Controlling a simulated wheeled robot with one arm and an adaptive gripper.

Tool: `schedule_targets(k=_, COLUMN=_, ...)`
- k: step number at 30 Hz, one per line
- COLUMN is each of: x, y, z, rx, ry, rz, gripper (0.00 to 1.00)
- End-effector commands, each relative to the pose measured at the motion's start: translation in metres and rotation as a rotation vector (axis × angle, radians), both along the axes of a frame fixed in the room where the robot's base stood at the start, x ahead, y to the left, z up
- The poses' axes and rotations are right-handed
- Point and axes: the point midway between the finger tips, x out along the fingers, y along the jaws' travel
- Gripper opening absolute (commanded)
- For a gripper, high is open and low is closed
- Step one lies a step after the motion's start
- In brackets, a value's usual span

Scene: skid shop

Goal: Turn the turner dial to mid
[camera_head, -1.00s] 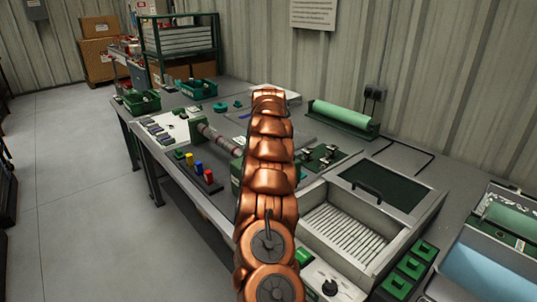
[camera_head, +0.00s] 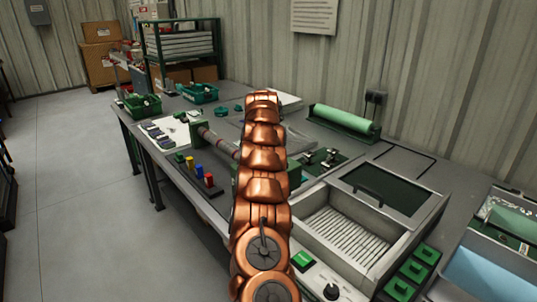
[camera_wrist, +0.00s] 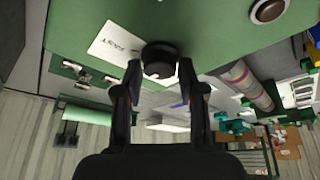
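In the wrist view a round black dial (camera_wrist: 159,57) sits on a green panel (camera_wrist: 205,32), beside a white printed label (camera_wrist: 116,42). My gripper (camera_wrist: 160,68) has one fingertip on each side of the dial, very close to its edges. I cannot tell whether the fingers press on it. A pale patch shows on the dial between the fingertips; its setting is not readable. In the head view my copper arm reaches over the bench and hides the gripper and this dial.
A heater-like box (camera_head: 405,233) with a separate black knob (camera_head: 331,291) stands at front right. Left of my arm are a striped roller (camera_head: 218,143) and a strip of coloured blocks (camera_head: 200,180). A green roll (camera_head: 343,119) lies by the wall. The left floor is clear.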

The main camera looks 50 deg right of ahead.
Motion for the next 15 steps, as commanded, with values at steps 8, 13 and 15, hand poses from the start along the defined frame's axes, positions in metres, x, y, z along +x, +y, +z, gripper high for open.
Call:
schedule_targets(k=8, x=-0.0001, y=0.0004, z=-0.0005, rx=0.001, ry=0.001, rz=0.001, gripper=0.60)
schedule_targets(k=13, x=-0.0001, y=0.0005, z=-0.0004, rx=0.001, ry=0.002, rz=0.001, gripper=0.60)
schedule_targets(k=15, x=-0.0003, y=0.0008, z=0.0006, rx=0.001, ry=0.001, rz=0.001, gripper=0.60)
